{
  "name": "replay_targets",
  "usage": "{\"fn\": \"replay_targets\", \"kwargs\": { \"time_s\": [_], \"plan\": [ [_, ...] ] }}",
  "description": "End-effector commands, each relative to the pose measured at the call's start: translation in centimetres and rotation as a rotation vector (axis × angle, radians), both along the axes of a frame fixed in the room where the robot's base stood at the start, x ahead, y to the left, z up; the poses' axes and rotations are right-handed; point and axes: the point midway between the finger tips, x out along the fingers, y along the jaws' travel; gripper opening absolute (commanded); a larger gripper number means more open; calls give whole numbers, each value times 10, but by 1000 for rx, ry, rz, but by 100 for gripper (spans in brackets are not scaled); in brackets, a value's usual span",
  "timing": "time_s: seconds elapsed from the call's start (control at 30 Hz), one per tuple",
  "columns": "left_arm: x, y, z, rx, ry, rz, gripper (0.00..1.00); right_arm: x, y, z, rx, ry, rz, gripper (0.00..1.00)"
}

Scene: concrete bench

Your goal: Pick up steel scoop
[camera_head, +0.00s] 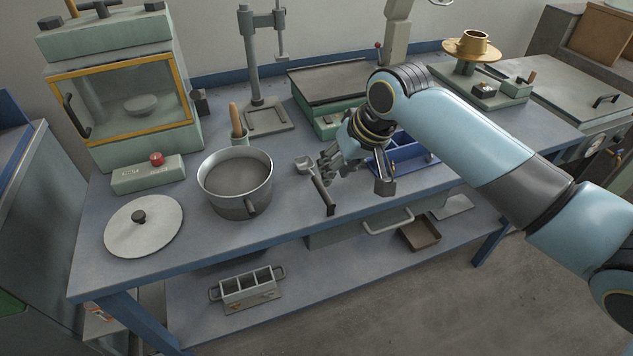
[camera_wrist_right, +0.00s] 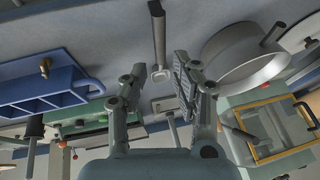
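The steel scoop (camera_head: 304,164) lies on the blue-grey bench right of the pot, its small bowl toward the back and its dark handle pointing to the front edge. My right gripper (camera_head: 329,164) is just above and beside it, partly covering the part between bowl and handle. In the right wrist view, the scoop's handle (camera_wrist_right: 158,36) runs from the top edge down to the bowl, between the lines of the two fingers. My right gripper (camera_wrist_right: 157,78) is spread wide there, with nothing held between its fingers. My left gripper is not in view.
A large pot (camera_head: 236,190) stands left of the scoop, with a lid (camera_head: 143,226) farther left. A blue divided tray (camera_head: 412,153) lies to the right, partly behind my arm. A stand (camera_head: 266,118) rises behind. Bare bench lies between pot and scoop.

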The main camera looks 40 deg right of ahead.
Motion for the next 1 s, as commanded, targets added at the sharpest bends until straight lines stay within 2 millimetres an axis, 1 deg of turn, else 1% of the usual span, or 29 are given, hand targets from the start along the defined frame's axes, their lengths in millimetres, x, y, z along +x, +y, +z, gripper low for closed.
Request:
{"fn": "replay_targets", "kwargs": {
  "time_s": [0.03, 0.13, 0.2, 0.37, 0.5, 0.63, 0.73, 0.93, 0.97, 1.0],
  "plan": [
    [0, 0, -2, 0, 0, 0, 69, 3, 2, -10, 3, 4, -2, 29],
    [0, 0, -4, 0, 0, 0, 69, 10, 4, -25, 2, 3, -1, 29],
    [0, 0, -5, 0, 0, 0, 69, 13, 4, -32, 1, 3, 1, 29],
    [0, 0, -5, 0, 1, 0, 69, 19, 5, -42, 0, 2, 1, 29],
    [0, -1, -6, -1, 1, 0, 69, 31, 6, -60, 0, 2, 1, 29],
    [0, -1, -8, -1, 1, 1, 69, 39, 7, -77, 0, 4, 3, 29],
    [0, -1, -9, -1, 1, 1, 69, 42, 8, -82, -2, 1, 3, 29],
    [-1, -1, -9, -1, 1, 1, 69, 42, 8, -82, -2, 1, 3, 29],
    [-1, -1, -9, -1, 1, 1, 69, 42, 8, -82, -2, 1, 3, 27],
    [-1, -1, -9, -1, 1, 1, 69, 42, 8, -82, -2, 1, 3, 22]
  ]
}}
